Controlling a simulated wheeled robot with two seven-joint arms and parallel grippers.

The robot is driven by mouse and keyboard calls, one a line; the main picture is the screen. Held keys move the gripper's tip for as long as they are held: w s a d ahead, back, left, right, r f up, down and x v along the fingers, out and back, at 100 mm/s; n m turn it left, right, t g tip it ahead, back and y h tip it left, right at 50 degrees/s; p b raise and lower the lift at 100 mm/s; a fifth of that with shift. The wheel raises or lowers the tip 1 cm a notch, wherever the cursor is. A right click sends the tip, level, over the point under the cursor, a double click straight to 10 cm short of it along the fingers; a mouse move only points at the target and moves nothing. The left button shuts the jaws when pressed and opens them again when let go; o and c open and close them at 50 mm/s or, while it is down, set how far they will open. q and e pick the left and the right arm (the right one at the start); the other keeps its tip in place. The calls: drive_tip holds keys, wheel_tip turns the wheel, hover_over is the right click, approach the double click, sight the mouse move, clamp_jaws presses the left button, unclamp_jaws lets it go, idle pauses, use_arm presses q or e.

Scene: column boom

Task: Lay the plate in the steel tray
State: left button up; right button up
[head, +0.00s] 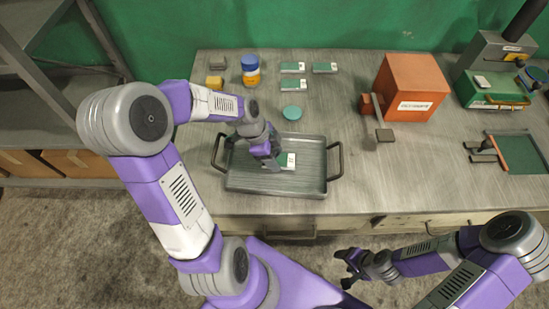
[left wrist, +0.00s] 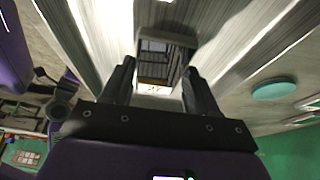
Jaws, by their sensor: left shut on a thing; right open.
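The steel tray (head: 240,180) lies on the bench top near its front edge, with a handle at each side. My left gripper reaches down over the tray and is shut on this plate. In the left wrist view the fingers (left wrist: 158,85) stand apart with a pale piece between them; the plate's contact with the tray floor cannot be told. My right gripper (head: 350,268) is open and empty, in front of the bench.
Several similar green plates (head: 293,85) lie behind the tray. A green disc (head: 291,112), a yellow block (head: 214,82), a grey block (head: 217,62) and a blue-lidded jar (head: 250,70) stand near. An orange box (head: 412,88) and a green machine (head: 490,90) occupy the right.

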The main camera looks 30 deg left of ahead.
use_arm(q)
drive_tip(key=shift+f, duration=0.75)
drive_tip(key=o, duration=1.6)
drive_tip(key=shift+f, duration=0.1)
drive_tip(key=shift+r, duration=0.2)
drive_tip(key=p+v, duration=0.2)
drive_tip(key=v, duration=0.9)
drive_tip(key=shift+a+r+p, duration=0.25)
drive_tip(key=shift+r+p, duration=0.1)
drive_tip(key=shift+p, duration=0.05)
